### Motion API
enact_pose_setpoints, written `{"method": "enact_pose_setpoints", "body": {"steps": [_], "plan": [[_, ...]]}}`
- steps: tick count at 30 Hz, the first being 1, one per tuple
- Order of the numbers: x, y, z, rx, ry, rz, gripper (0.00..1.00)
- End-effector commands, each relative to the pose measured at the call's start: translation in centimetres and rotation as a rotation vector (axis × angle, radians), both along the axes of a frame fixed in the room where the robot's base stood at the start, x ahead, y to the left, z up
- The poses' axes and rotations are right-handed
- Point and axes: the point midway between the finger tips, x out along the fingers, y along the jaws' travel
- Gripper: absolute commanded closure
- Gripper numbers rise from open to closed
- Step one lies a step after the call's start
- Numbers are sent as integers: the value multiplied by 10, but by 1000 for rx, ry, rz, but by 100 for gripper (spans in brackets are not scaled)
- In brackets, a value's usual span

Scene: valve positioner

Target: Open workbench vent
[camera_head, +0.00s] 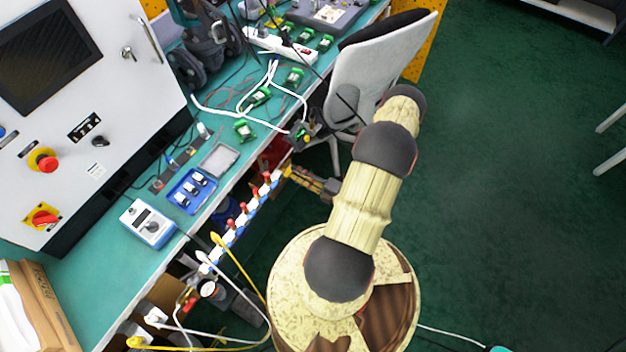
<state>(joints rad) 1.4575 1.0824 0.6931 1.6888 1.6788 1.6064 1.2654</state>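A row of small valves (250,204) with red and blue handles on white bodies runs along the front edge of the green workbench (92,285). Which of them is the vent cannot be told. At the row's upper right end is a small yellow part (287,171). My gripper (298,176) seems to be right beside that end, coming in from the right below the bench edge. It is small and partly dark here, so its fingers and any contact with the yellow part are unclear. My upper arm hides the links behind it.
A white control cabinet (110,110) with a red stop button stands on the bench. A blue-and-white meter (148,223) and a blue tray (190,190) lie near the edge. Hoses (235,258) hang below.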

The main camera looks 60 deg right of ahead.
Motion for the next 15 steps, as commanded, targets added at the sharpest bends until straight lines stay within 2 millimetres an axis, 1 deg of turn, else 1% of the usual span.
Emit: {"method": "enact_pose_setpoints", "body": {"steps": [15], "plan": [[-80,-1,0,-1,0,-5,74]]}}
